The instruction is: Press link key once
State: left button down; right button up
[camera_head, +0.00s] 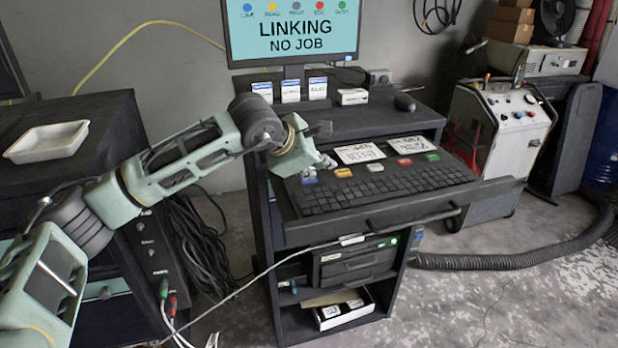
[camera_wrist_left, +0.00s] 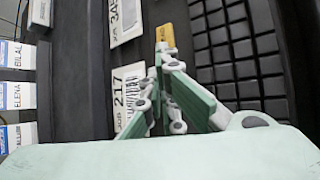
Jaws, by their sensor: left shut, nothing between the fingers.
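The monitor (camera_head: 292,30) reads "LINKING / NO JOB" under a row of coloured dots, the blue one labelled LINK. On the keyboard tray, a yellow key (camera_head: 343,173), a grey key (camera_head: 375,167), a red key (camera_head: 404,161) and a green key (camera_head: 432,157) form a row behind the black keys. No blue link key shows clearly; my left gripper (camera_head: 318,168) covers the row's left end. The gripper is shut and empty, low over the tray, and I cannot tell whether it touches a key. In the left wrist view its fingertips (camera_wrist_left: 163,50) meet just short of the yellow key (camera_wrist_left: 166,35).
The black keyboard (camera_head: 390,187) lies in front of the coloured keys. White number cards (camera_head: 359,153) lie behind them. Name badges (camera_head: 290,90) and a mouse (camera_head: 404,102) are on the shelf above. A white tray (camera_head: 47,141) stands on the left cabinet.

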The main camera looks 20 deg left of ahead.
pick_arm(q)
jog(key=shift+r, duration=0.75)
notch_tip(320, 180, up, 5)
jog(key=shift+p, duration=1.25)
